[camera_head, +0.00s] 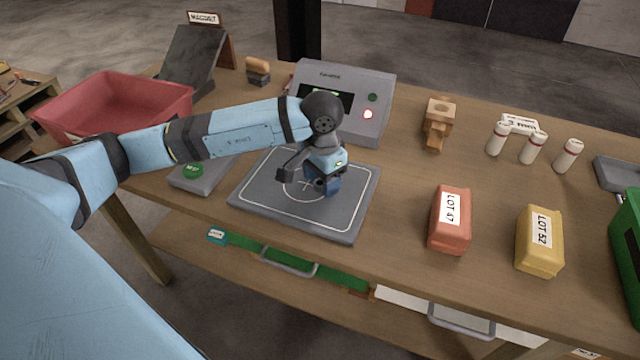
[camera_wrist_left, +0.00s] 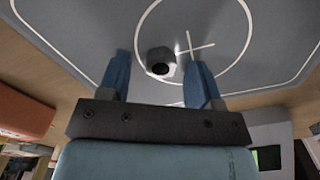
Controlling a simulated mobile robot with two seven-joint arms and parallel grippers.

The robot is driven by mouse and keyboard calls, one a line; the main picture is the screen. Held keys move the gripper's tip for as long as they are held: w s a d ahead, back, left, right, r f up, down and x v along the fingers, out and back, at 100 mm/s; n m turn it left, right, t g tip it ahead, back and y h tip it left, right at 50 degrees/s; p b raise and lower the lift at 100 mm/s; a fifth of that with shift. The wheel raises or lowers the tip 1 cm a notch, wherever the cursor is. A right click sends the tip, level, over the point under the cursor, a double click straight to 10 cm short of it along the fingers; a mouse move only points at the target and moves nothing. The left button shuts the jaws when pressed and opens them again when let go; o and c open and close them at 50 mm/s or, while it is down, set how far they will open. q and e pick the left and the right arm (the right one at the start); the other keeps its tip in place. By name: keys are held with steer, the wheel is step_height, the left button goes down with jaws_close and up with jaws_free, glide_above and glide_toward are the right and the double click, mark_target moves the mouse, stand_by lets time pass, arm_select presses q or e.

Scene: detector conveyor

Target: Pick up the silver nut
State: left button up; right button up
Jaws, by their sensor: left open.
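The silver nut (camera_wrist_left: 161,61) shows in the left wrist view as a small grey nut with a dark hole. It lies on the grey plate (camera_wrist_left: 90,40), inside a white circle and just left of a white cross mark. My left gripper (camera_wrist_left: 160,74) is open, with one blue finger on each side of the nut in that view and a visible gap to each. In the head view my left gripper (camera_head: 326,184) points down over the plate (camera_head: 345,222), and I cannot make out the nut there. My right gripper is not in view.
A grey console (camera_head: 378,80) with a red light stands behind the plate. A pad with a green button (camera_head: 193,170) and a red bin (camera_head: 110,97) are to the left. A red LOT 47 block (camera_head: 449,240) and a yellow LOT 52 block (camera_head: 540,260) stand to the right.

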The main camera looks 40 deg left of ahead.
arm_select(q)
steer(key=c, duration=1)
step_height(320, 180, up, 20)
steer(key=p, duration=0.1)
